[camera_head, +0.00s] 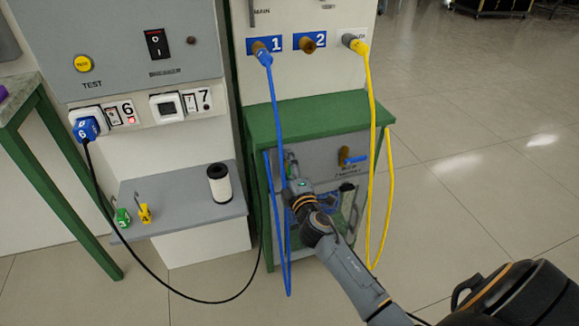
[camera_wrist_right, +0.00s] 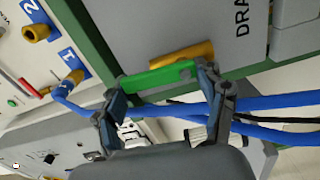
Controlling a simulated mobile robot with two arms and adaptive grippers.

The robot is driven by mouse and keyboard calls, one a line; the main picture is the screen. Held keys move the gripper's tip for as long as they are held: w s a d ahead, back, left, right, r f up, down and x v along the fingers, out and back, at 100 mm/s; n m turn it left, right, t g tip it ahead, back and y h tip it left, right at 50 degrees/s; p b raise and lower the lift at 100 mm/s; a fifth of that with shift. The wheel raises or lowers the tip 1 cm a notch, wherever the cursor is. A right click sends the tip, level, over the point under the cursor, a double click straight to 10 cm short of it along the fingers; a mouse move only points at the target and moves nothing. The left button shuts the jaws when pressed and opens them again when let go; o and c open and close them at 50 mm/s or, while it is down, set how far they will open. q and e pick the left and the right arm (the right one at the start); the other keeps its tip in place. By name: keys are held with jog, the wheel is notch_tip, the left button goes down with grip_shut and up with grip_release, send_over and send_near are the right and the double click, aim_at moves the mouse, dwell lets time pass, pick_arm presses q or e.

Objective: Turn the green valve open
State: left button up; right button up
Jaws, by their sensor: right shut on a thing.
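The green valve handle (camera_wrist_right: 158,77) lies between the two fingers of my right gripper (camera_wrist_right: 162,84) in the right wrist view, with a finger at each end. Its brass body (camera_wrist_right: 184,52) shows just behind it on the grey panel. In the head view my right gripper (camera_head: 291,168) is at the left part of the panel under the green table top, and it hides the green handle there. My right gripper is shut on the handle. My left gripper is in neither view.
A blue hose (camera_head: 275,110) hangs from port 1 close beside my right gripper. A yellow hose (camera_head: 371,110) hangs further right. A second valve with a blue handle (camera_head: 356,160) sits right on the panel. The green table top (camera_head: 310,115) overhangs the panel. Floor at right is clear.

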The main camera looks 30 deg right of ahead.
jog(key=shift+a+n, duration=0.1)
jog(key=shift+n, duration=0.2)
dwell(0.4)
jog(key=o, duration=1.2)
jog(key=shift+s, duration=0.1)
jog(key=v, duration=1.1)
jog(key=shift+s+a, duration=0.1)
jog(key=shift+s, duration=0.25)
jog(key=shift+f, duration=0.15)
